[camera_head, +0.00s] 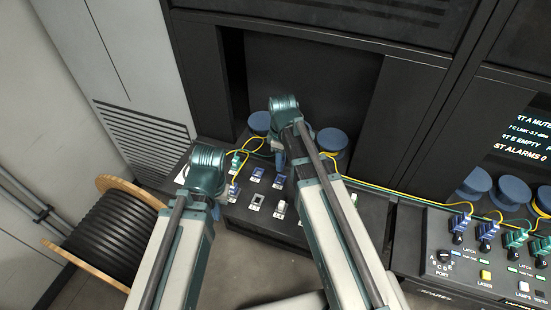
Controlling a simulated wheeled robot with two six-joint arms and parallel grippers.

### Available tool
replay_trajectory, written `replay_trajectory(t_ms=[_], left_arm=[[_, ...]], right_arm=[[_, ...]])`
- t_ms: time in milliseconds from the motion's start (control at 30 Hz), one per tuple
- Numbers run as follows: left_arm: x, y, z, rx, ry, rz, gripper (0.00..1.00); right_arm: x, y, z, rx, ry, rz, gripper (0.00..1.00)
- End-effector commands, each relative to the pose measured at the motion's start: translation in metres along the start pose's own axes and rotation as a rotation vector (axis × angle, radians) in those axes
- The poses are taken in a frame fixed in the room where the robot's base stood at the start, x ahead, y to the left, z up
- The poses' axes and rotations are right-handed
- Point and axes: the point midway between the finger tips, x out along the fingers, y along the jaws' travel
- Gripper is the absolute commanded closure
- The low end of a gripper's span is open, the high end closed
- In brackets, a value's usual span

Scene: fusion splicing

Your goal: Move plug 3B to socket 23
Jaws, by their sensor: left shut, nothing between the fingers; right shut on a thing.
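The socket panel (243,213) lies low in the middle, with blue sockets (257,173), a grey socket (258,198) and a white one (280,208). Its labels are too small to read. A green plug (236,161) and a blue plug (233,190) stand at its left side, with yellow cables. My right gripper (281,158) is over the back of the panel, mostly hidden by its own wrist. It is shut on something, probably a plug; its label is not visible. My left gripper (214,210) is shut and empty by the panel's left edge, partly hidden by its arm.
Blue cable reels (332,141) stand behind the panel. A yellow cable (385,193) runs right to a second console (465,262) with blue and green plugs. A large black cable drum (105,235) stands at the left. Dark cabinet walls close off the back.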

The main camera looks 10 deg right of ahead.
Motion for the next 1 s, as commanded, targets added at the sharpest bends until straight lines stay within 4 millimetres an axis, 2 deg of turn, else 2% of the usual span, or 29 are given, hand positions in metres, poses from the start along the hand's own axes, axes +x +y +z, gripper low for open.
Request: replay_trajectory(t_ms=[33, 433, 700, 1000], left_arm=[[0.012, 0.001, -0.001, 0.0, 0.0, 0.0, 1.0], [0.045, 0.004, -0.003, -0.002, 0.0, 0.0, 1.0], [0.055, 0.005, -0.003, -0.002, 0.0, 0.0, 1.0], [0.055, 0.005, -0.003, -0.002, 0.0, 0.0, 1.0]], right_arm=[[0.012, 0.0, -0.001, 0.0, 0.0, 0.0, 1.0], [0.046, 0.0, -0.001, 0.0, 0.0, 0.0, 1.0], [0.055, 0.0, -0.001, 0.0, 0.0, 0.0, 1.0], [0.056, 0.0, -0.001, 0.0, 0.0, 0.0, 1.0]])
